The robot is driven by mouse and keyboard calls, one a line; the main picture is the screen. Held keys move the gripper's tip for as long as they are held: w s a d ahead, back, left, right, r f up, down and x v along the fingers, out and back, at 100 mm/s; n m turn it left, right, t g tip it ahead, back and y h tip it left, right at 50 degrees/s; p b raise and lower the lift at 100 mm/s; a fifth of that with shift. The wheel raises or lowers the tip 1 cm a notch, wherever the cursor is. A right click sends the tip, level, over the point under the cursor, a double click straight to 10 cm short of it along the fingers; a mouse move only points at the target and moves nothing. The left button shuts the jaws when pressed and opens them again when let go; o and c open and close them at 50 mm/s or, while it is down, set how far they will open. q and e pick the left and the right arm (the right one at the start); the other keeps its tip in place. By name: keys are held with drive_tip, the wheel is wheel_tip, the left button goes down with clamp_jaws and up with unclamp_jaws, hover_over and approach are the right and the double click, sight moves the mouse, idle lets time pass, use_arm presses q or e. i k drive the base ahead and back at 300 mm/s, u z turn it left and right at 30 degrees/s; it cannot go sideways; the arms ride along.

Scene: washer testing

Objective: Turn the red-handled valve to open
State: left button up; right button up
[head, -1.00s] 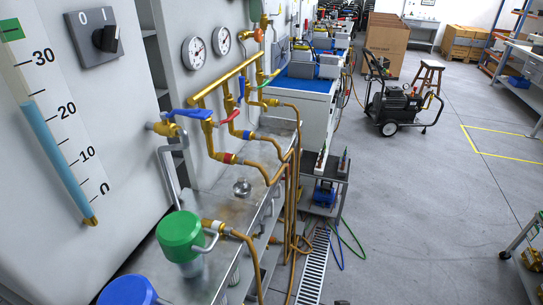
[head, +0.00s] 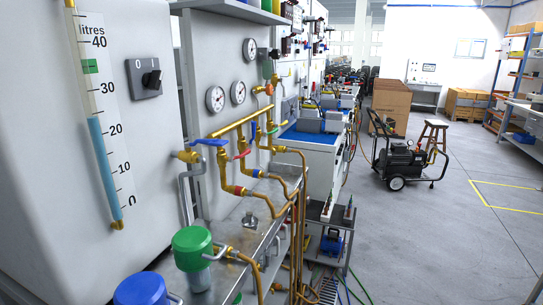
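The red-handled valve (head: 242,155) is on the brass pipework above the metal bench, between a blue-handled valve (head: 209,142) in front and a green-handled valve (head: 272,131) behind. Its red lever slants up to the right in the picture. Brass pipes run down from the valves to hoses. Neither of my grippers shows in the head view, and nothing touches the valve.
The bench (head: 228,232) carries a green-capped container (head: 192,240), with a blue-capped one (head: 141,290) nearer. A litre gauge (head: 105,150) and a rotary switch (head: 151,79) are on the left panel. A wheeled machine (head: 402,162) stands on open floor at right.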

sight(247, 151)
drive_tip(key=z, duration=0.9)
drive_tip(key=i, duration=2.2)
